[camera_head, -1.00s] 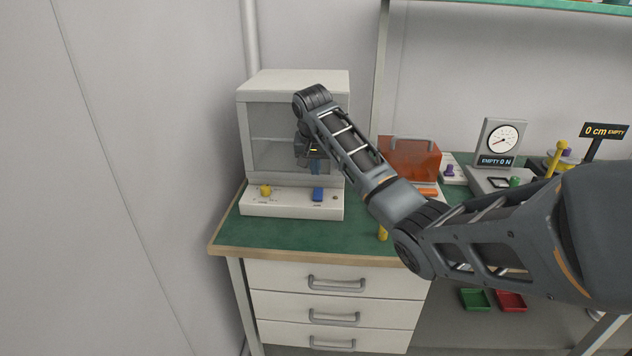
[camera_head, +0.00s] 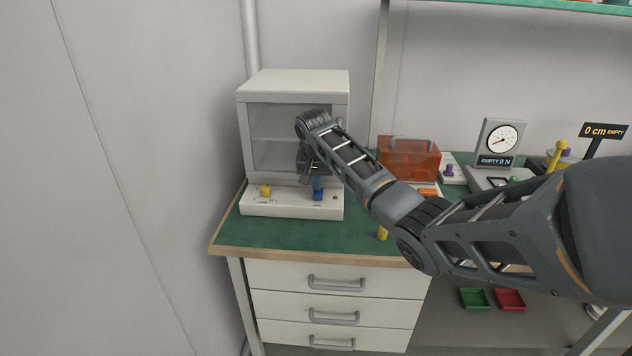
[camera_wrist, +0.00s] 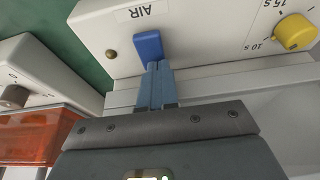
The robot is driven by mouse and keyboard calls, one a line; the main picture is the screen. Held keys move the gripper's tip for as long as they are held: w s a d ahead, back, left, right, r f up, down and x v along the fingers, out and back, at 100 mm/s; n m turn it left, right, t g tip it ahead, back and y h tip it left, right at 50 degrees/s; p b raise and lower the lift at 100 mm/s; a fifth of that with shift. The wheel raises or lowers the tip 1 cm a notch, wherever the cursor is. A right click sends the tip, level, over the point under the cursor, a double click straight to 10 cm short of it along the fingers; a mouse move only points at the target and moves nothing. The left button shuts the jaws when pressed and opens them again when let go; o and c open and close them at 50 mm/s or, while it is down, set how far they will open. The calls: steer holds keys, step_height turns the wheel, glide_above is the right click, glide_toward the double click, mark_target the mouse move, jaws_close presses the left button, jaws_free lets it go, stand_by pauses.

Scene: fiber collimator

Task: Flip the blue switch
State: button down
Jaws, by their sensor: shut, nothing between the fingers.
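The blue switch (camera_head: 318,196) is on the front panel of a white glass-fronted cabinet, right of a yellow knob. In the wrist view the blue switch (camera_wrist: 148,46) sits beside the label "AIR". My gripper (camera_head: 318,184) is shut and empty, with its fingers pointing down at the switch. In the wrist view the closed blue-grey fingertips (camera_wrist: 158,66) are at the switch's edge. I cannot tell whether they touch it.
The yellow knob (camera_wrist: 294,32) is on the same white panel (camera_head: 290,206). The cabinet (camera_head: 262,130) stands just behind my gripper. An orange translucent box (camera_head: 410,158) is to the right. The green bench top (camera_head: 290,230) is clear in front of the panel.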

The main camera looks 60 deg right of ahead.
mark_target(315, 196)
steer(key=shift+f, duration=0.2)
steer(key=shift+s+a, duration=0.1)
steer(key=shift+a, duration=0.05)
steer(key=shift+s+a+p, duration=0.25)
steer(key=shift+a+p, duration=0.4)
steer(key=shift+p, duration=0.35)
steer(key=shift+r, duration=0.1)
steer(key=shift+r+p, duration=0.5)
steer(key=shift+r, duration=0.05)
steer(key=p+v, duration=0.3)
steer(key=shift+w+d+r, duration=0.1)
steer(key=shift+r, duration=0.25)
steer(key=b+v, duration=0.1)
steer(key=v, duration=0.8)
steer(key=shift+s+a, duration=0.25)
steer(key=shift+b, duration=0.4)
